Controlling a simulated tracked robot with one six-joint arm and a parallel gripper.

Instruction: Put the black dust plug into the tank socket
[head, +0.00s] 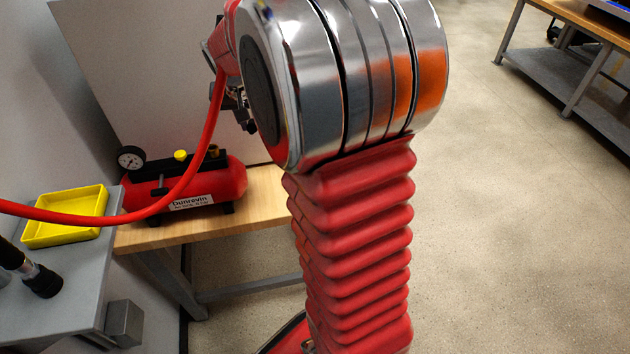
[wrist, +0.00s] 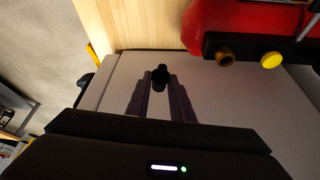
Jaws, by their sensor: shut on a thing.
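My gripper (wrist: 160,80) shows in the wrist view with its two dark fingers shut on the black dust plug (wrist: 160,74). The plug is a small dark piece at the fingertips, seen against a pale grey panel. The red tank (wrist: 212,20) lies to the upper right of the plug, apart from it. A round brass opening (wrist: 225,58), which looks like the tank socket, sits beside a yellow cap (wrist: 270,60). In the head view the red tank (head: 233,182) stands on a wooden bench.
A pressure gauge (head: 130,158) sits at the tank's left end. A red hose (head: 160,205) arcs in front of the tank. A yellow tray (head: 65,238) rests on a grey bench at left. The wooden bench (head: 265,200) has bare room right of the tank.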

